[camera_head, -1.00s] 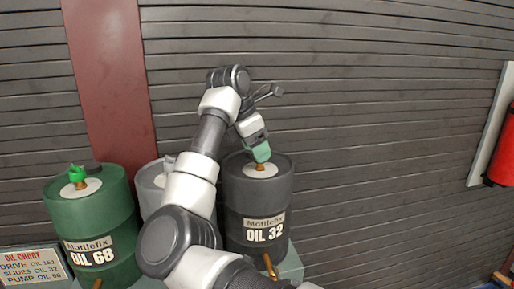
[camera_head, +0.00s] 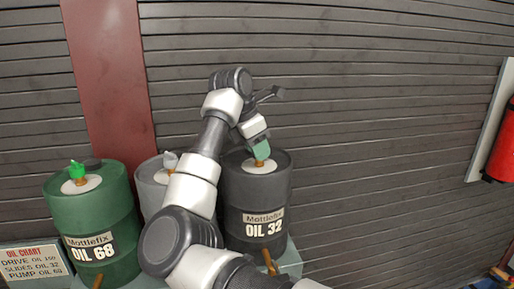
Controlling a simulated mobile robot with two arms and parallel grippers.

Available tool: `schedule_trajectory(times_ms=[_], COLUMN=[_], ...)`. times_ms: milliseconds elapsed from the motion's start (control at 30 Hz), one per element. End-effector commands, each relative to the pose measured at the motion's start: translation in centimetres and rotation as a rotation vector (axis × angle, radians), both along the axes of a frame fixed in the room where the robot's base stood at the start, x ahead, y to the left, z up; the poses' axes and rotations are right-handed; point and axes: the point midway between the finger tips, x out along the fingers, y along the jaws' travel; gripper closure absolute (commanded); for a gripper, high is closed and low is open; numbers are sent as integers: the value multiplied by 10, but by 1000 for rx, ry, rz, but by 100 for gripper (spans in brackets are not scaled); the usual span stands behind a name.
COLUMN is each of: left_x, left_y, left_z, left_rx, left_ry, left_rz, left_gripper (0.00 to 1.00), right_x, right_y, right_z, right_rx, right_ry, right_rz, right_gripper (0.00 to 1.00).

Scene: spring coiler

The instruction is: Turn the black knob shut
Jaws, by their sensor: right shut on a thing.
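The black drum (camera_head: 233,190) labelled Mottlefix OIL 32 stands right of centre. On its top is a white disc (camera_head: 250,167) with a brassy stem (camera_head: 259,163). My right gripper (camera_head: 261,153) points down at that stem with its green fingers. The fingers are shut at the top of the stem, and the black knob there is hidden by them. My left gripper is not in view.
A green drum (camera_head: 122,208) labelled OIL 68, with a green knob (camera_head: 77,169), stands at left. A grey drum (camera_head: 150,185) is partly hidden behind my right arm. An oil chart sign (camera_head: 34,264) is at lower left. A red cylinder (camera_head: 503,150) hangs at the far right.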

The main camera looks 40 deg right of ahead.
Motion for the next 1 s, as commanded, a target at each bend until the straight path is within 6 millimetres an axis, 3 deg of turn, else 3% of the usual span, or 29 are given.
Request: schedule_trajectory(times_ms=[367,1000], left_x=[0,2], left_y=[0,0], left_z=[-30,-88], left_rx=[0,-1], left_ry=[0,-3], left_rz=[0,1], left_gripper=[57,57], right_x=[-1,-5], right_y=[0,-2], right_z=[-3,-2], right_rx=[-2,-4], right_ry=[-8,-8], right_rz=[210,816], right_gripper=[89,89])
